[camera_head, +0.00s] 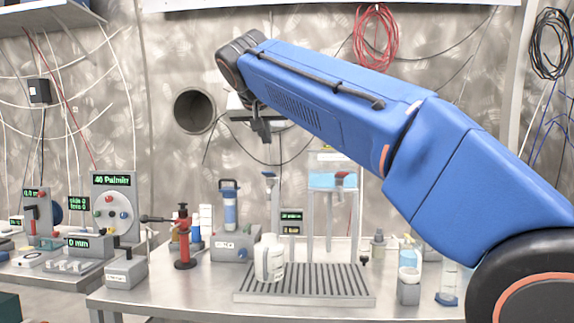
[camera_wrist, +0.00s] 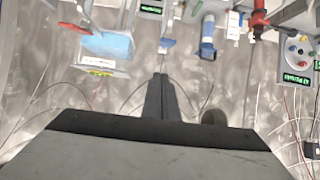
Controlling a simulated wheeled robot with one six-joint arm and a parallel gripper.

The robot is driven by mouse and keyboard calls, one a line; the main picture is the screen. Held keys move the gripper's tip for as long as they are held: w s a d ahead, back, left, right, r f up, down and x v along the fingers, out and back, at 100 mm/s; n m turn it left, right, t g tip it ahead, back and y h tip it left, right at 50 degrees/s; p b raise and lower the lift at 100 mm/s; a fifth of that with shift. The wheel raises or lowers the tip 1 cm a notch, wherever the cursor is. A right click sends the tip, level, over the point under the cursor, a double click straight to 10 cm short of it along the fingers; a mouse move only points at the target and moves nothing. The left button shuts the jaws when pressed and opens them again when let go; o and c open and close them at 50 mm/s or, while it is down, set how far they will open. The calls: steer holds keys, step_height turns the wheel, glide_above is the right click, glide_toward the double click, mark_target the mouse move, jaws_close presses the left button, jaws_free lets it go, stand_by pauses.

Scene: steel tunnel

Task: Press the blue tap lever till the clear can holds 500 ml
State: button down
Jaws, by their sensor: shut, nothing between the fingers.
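The clear can (camera_head: 269,259), a pale jug with a handle, stands on the slatted drip tray (camera_head: 335,283). I cannot make out any liquid in it. The blue tap lever (camera_head: 268,175) is on top of a thin post behind and above the can; it also shows in the wrist view (camera_wrist: 167,43). My gripper (camera_head: 262,136) is above the lever in the head view, apart from it and pointing down. In the wrist view my gripper's fingers (camera_wrist: 160,77) are together and empty, with the lever a little beyond their tips. The can is not seen in the wrist view.
A raised tank of blue water (camera_head: 324,180) with a red lever (camera_head: 342,177) stands right of the post. A red stand (camera_head: 184,240) and a blue cylinder (camera_head: 230,208) are to the left.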

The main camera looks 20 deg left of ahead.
steer(key=shift+s+a+r, duration=0.2)
steer(key=shift+a+r, duration=0.15)
steer(key=shift+a, duration=0.15)
glide_above(267, 172)
steer(key=f, duration=0.4)
steer(key=shift+w+a+f, duration=0.1)
steer(key=shift+w+f, duration=0.15)
steer(key=shift+f, duration=0.05)
steer(key=shift+w+f, duration=0.15)
steer(key=shift+f, duration=0.1)
steer(key=shift+s+f, duration=0.25)
steer(key=shift+f, duration=0.65)
steer(key=shift+s+f, duration=0.25)
steer(key=shift+f, duration=0.6)
steer(key=shift+s+d+f, duration=0.1)
steer(key=shift+s+f, duration=0.15)
steer(key=shift+f, duration=0.25)
steer(key=shift+s+d+f, duration=0.1)
steer(key=shift+s+f, duration=0.1)
steer(key=shift+f, duration=0.3)
stand_by(3.4)
